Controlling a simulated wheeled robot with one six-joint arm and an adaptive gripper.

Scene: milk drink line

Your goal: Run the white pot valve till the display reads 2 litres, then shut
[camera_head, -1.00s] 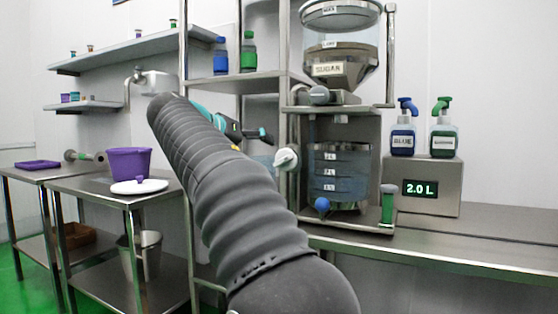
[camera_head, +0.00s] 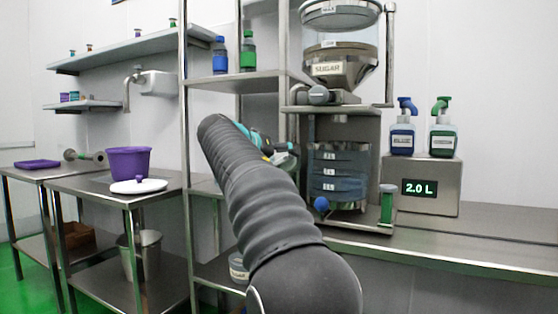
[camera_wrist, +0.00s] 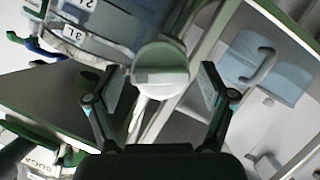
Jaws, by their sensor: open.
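The white valve knob (camera_wrist: 160,70) is round with a flat raised bar. It lies between the two fingers of my gripper (camera_wrist: 162,86) in the wrist view, and I see a gap on both sides. My gripper is open. In the head view my arm and gripper (camera_head: 284,152) hide the knob, at the left side of the clear pot (camera_head: 338,185) with litre marks. The green display (camera_head: 419,188) on the grey box reads 2.0 L. Whether the valve is turned on or off I cannot tell.
A sugar hopper (camera_head: 341,68) stands above the pot. Blue (camera_head: 403,140) and green (camera_head: 443,142) pump bottles stand on the display box. The counter to the right is clear.

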